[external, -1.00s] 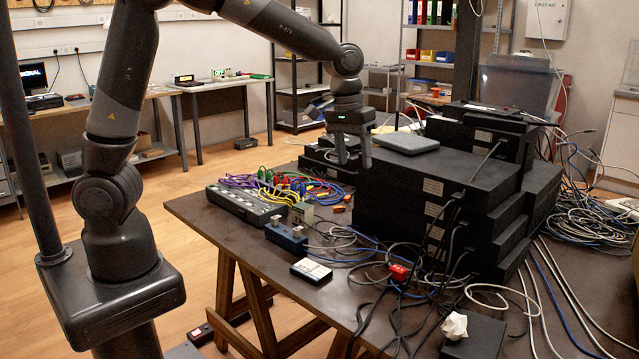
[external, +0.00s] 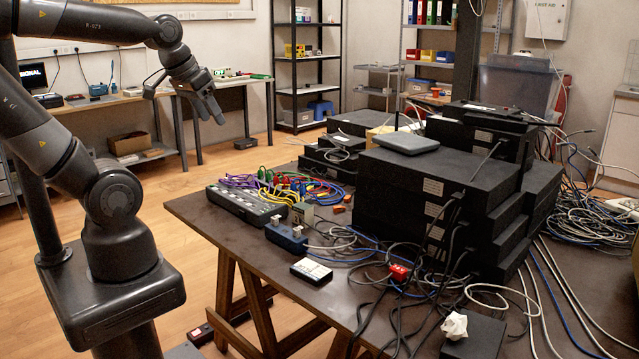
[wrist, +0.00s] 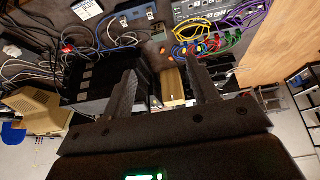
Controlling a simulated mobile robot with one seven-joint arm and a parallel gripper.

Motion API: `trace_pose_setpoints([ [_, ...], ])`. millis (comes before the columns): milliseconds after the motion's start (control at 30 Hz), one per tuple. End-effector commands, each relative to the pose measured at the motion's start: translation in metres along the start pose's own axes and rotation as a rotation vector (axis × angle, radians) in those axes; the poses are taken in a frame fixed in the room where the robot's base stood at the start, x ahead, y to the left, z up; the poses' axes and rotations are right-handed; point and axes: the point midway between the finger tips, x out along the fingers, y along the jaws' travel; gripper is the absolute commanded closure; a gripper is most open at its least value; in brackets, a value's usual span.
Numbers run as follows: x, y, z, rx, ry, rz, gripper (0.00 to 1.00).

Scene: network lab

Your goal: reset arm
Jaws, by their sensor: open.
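My gripper (external: 207,108) is at the upper left of the external view, in the air left of the cluttered table (external: 190,208). Its fingers point downward and are apart, with nothing between them. My arm is bent back over its base. In the wrist view my gripper (wrist: 160,85) shows both dark fingers spread apart and empty. The table's equipment appears beyond the fingers.
Stacked black boxes (external: 440,190) fill the table's middle, with a grey flat device (external: 405,143) on top. A patch panel (external: 245,205) with coloured cables lies at the left edge. Loose cables spread around.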

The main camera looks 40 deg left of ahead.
Motion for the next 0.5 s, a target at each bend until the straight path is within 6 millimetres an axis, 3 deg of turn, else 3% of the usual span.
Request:
trace_pose_setpoints([
  [133,-0.0023,-0.0064,0.0117,0.003,0.018,-0.021,0.46],
  [500,-0.0023,-0.007,0.0127,0.005,0.018,-0.023,0.46],
])
